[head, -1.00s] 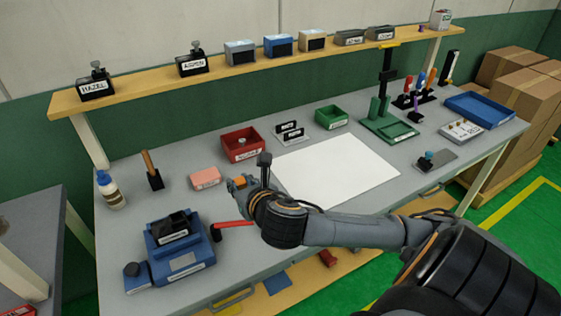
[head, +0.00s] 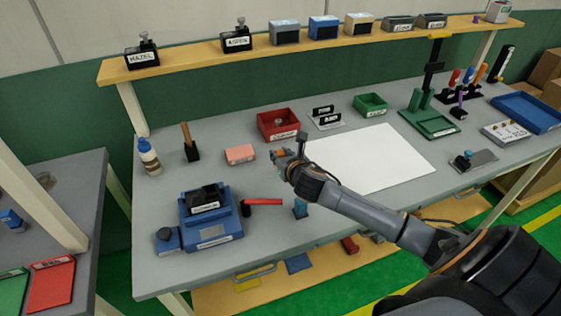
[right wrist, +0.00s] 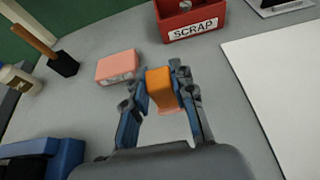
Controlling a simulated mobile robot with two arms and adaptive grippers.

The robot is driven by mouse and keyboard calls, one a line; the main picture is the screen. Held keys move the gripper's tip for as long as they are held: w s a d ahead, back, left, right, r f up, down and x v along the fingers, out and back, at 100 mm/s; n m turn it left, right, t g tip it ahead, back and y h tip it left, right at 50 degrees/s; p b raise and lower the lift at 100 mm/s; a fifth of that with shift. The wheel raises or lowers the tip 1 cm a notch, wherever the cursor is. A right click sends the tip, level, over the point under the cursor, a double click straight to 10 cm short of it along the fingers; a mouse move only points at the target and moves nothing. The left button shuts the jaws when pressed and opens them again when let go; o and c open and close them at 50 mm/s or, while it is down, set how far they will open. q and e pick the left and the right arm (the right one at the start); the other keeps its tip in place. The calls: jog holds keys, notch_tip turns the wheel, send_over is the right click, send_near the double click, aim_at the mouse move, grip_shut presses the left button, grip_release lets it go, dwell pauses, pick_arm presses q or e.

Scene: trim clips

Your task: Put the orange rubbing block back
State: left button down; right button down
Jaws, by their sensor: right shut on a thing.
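The orange rubbing block (right wrist: 160,90) is between the fingers of my right gripper (right wrist: 158,98) in the right wrist view. The gripper is shut on it, and a paler band shows at its lower end. In the head view, the right gripper (head: 283,158) is above the grey bench (head: 265,235), to the right of a pink labelled block (head: 240,155). Only a little of the orange block (head: 281,152) shows there. The pink block (right wrist: 116,66) also shows in the wrist view, to the left of the held block and apart from it. My left gripper is not in view.
A red SCRAP bin (head: 278,124) stands behind the gripper. A white sheet (head: 375,157) lies to the right. A side table (head: 85,215) stands further left.

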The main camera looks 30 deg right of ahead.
notch_tip(320, 180, down, 3)
jog(key=shift+r, duration=0.2)
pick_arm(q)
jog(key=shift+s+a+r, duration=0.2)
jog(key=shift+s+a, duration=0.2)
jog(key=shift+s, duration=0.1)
pick_arm(e)
jog(key=shift+f, duration=0.25)
jog(key=shift+f, duration=0.15)
jog(key=c, duration=1.1)
grip_release()
